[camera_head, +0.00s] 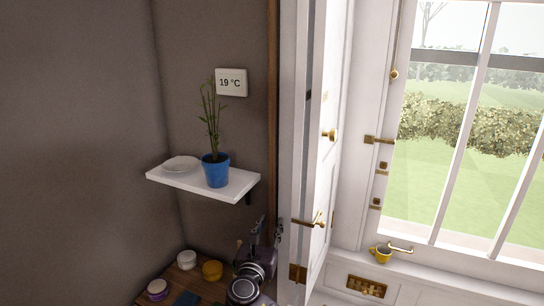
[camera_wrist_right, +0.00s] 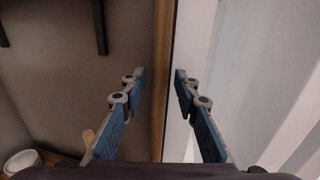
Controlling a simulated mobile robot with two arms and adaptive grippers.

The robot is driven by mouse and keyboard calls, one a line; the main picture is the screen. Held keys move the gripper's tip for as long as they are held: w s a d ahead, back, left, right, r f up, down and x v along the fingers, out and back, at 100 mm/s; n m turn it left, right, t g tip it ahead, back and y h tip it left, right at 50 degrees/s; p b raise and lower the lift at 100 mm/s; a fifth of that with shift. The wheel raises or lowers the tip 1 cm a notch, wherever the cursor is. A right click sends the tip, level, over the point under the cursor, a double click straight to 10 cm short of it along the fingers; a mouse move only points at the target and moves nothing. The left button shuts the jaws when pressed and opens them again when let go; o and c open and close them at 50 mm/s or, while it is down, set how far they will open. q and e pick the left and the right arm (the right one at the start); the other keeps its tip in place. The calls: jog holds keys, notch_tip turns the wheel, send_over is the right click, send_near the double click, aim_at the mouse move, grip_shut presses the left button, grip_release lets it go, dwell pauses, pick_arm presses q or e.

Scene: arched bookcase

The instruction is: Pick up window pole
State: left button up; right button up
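A long brown wooden upright (camera_head: 272,110) stands beside the white door edge; it looks like the window pole, but I cannot tell it surely from a wooden trim. My right gripper (camera_head: 270,223) is at its lower visible part. In the right wrist view the wooden upright (camera_wrist_right: 161,40) runs vertically between the fingertips of my open right gripper (camera_wrist_right: 159,74). Gaps show on both sides, and I see no finger closed on it. Its lower end is hidden behind my gripper and wrist. My left gripper is not in view.
A white shelf (camera_head: 236,187) holds a plant in a blue pot (camera_head: 216,172) and a plate. Below, a wooden surface (camera_head: 180,278) carries several small pots. A white door (camera_head: 318,150) with brass handles stands close right.

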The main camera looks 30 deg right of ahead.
grip_shut()
jog(key=shift+r, duration=0.1)
jog(key=shift+r, duration=0.45)
jog(key=shift+a+r, duration=0.1)
jog(key=shift+r, duration=0.15)
jog(key=a+r+p+v, duration=0.1)
jog(key=r+p+v, duration=0.1)
jog(key=v, duration=2.2)
jog(key=shift+a+p, duration=0.2)
jog(key=shift+p, duration=0.55)
jog(key=shift+w+r, duration=0.1)
